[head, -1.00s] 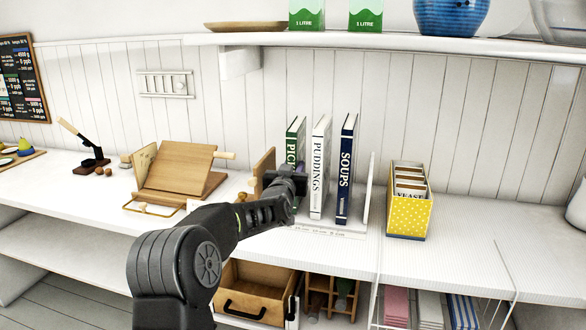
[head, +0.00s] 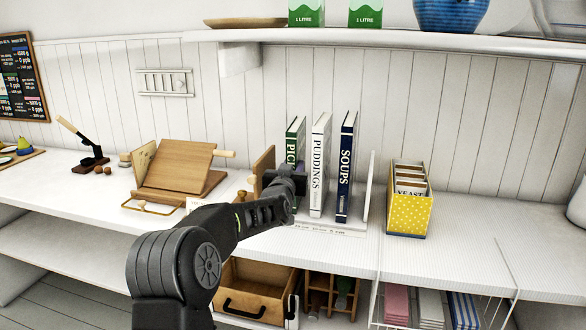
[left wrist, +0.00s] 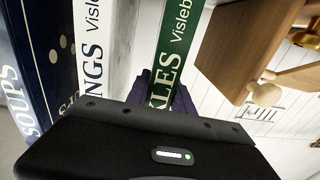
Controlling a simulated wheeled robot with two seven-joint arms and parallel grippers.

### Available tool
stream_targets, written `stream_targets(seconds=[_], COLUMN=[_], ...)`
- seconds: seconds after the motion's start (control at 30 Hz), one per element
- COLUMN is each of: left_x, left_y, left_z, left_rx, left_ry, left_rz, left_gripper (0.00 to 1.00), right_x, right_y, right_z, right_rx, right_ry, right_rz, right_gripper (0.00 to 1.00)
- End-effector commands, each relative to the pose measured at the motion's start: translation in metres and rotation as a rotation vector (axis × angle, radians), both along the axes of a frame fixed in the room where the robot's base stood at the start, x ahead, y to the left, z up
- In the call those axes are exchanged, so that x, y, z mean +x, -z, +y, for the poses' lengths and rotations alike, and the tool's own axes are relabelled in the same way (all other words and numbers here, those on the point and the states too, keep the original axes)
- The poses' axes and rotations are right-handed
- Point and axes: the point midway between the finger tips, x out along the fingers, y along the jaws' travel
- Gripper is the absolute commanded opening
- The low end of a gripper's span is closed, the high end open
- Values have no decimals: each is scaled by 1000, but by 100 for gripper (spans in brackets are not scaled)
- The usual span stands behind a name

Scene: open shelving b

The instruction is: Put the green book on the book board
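The green book (head: 293,140) stands upright at the left end of a row of books on the counter. Its green spine also shows in the left wrist view (left wrist: 180,40). My left gripper (head: 298,186) is at the spine, and in the left wrist view its dark fingers (left wrist: 163,98) lie close against both sides, shut on the book. The arm hides the spine's lower part in the head view. The wooden book board (head: 178,168), with a slanted panel, stands on the counter to the left. My right gripper is not in view.
The white puddings book (head: 319,170) and the blue soups book (head: 345,170) stand just right of the green book. A wooden bookend panel (head: 263,168) is on its left. A yellow spotted box (head: 408,213) stands further right. A shelf (head: 400,42) runs above.

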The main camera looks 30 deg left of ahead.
Motion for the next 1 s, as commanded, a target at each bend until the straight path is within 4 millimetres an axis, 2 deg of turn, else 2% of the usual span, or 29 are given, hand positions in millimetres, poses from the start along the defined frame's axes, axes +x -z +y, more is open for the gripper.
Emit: stream_targets(seconds=[0.03, 0.27, 0.63, 0.77, 1.0], left_x=[0, 0, -3, -14, -49], left_y=[-2, 0, 3, 2, 1], left_z=[0, 0, -2, -6, -21], left_rx=[1, 0, -2, -2, -3], left_ry=[0, 0, 1, 1, 0], left_rz=[-3, 1, 6, 5, 1], left_gripper=[33, 52, 53, 53, 53], right_x=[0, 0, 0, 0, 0], right_y=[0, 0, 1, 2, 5], right_z=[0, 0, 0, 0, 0], right_rx=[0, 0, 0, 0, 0], right_ry=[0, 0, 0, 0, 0], right_rz=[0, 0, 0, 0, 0], right_gripper=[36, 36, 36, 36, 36])
